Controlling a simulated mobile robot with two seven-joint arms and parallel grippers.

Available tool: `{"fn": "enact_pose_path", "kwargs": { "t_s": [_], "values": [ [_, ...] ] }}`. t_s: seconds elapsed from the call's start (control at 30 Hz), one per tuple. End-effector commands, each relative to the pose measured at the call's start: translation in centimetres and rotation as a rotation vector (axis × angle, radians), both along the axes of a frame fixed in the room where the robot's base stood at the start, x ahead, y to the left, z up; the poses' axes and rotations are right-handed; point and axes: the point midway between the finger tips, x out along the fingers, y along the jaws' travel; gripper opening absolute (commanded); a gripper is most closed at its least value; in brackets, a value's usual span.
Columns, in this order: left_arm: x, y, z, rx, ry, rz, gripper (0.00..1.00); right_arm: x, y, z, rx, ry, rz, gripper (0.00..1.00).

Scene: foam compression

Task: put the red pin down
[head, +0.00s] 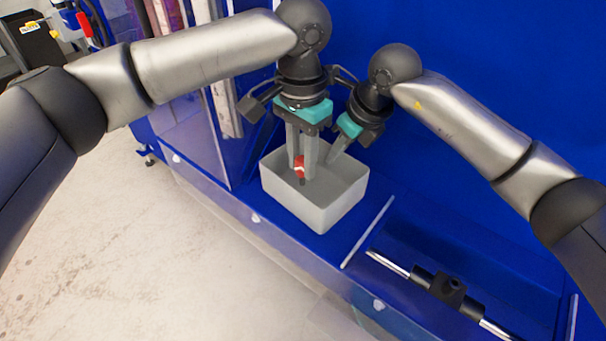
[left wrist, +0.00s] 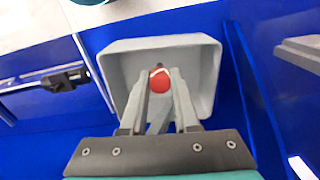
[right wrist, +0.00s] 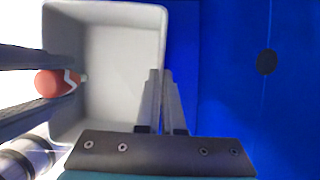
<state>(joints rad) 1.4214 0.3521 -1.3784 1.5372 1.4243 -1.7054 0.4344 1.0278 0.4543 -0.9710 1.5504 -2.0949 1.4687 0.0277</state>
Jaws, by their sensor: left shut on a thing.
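The red pin (head: 299,162) has a red end with a white mark and a dark lower tip. My left gripper (head: 302,172) is shut on it and holds it over the grey bin (head: 338,208). The pin's red end (left wrist: 160,82) shows between the fingers in the left wrist view. The right wrist view shows the pin (right wrist: 54,83) between my left fingers, over the bin's left part. My right gripper (right wrist: 160,73) has its fingertips together with nothing visible between them. In the head view, it (head: 333,160) is just right of the left one, at the bin's back side.
The grey bin is open-topped, and its visible floor looks empty. It stands on a blue ledge (head: 340,240). A black fixture with a metal rod (head: 447,288) lies in a blue recess to the right. A blue wall (head: 480,60) rises behind.

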Motion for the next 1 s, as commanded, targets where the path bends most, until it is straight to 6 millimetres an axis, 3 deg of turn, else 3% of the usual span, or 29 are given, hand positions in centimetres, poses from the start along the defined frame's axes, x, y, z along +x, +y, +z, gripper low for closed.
{"fn": "enact_pose_path", "kwargs": {
  "t_s": [0.3,0.67,0.7,0.93,1.0],
  "values": [
    [0.0,0.0,-3.7,0.0,0.001,0.0,0.0,0.0,0.0,0.1,0.001,-0.001,0.0,0.0],
    [0.0,0.0,-4.1,-0.001,0.001,0.0,0.0,0.0,0.0,0.1,0.001,-0.001,0.0,0.0],
    [0.0,0.0,-4.0,-0.001,0.0,-0.001,0.34,0.0,0.0,0.1,0.001,-0.001,0.0,0.0],
    [0.0,0.0,-4.0,0.0,0.0,-0.001,0.59,0.0,0.0,0.1,0.001,-0.001,0.0,0.0],
    [0.0,0.0,-4.0,0.0,0.0,-0.001,0.59,0.0,0.0,0.1,0.001,-0.001,0.0,0.0]
  ]
}}
